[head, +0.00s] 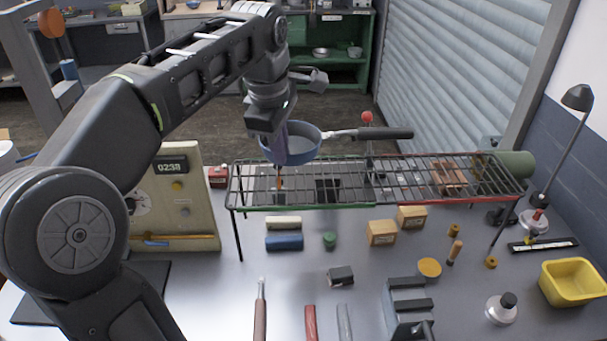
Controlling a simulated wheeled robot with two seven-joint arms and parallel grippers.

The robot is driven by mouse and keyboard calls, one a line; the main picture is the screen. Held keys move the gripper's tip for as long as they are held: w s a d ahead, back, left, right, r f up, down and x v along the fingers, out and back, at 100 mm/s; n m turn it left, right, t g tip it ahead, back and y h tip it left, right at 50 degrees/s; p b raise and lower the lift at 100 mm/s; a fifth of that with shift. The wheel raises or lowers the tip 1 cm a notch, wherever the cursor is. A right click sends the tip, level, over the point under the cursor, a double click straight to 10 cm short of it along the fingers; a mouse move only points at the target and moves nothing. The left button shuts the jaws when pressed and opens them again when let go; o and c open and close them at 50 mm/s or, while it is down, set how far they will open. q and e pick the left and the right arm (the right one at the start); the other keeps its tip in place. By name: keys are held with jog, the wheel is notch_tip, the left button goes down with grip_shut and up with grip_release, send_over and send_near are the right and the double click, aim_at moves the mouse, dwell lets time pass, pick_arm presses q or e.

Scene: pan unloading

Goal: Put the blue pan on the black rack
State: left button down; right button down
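The blue pan (304,148) is at the rear left of the black rack (440,180) in the head view. Its handle, with a black grip (385,133), points right. My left gripper (279,143) points down at the pan's left rim and appears shut on it. Its fingertips are partly hidden. The pan's underside overlaps the rack's rear edge in the picture and seems to be above the bars; I cannot tell the exact gap. The rack stands on thin legs on the table, with green and red along its front edge. My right gripper is not in view.
The rack's bars look free of pans. A red-topped post (367,118) stands behind it. A panel with a display (172,190) is at the left. Wooden blocks (382,232), tools and a yellow bin (571,281) lie in front. A lamp (577,97) stands at the right.

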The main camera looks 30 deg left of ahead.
pick_arm(q)
jog(key=b, duration=0.1)
send_over(285, 203)
jog(key=s, duration=0.1)
jog(key=f, duration=0.5)
jog(key=shift+d, duration=0.2)
jog(key=shift+f, duration=0.35)
jog(key=shift+f, duration=0.1)
notch_tip(285, 203, down, 4)
jog(key=shift+r+p, duration=0.1)
jog(key=shift+p, duration=0.25)
jog(key=shift+f, duration=0.2)
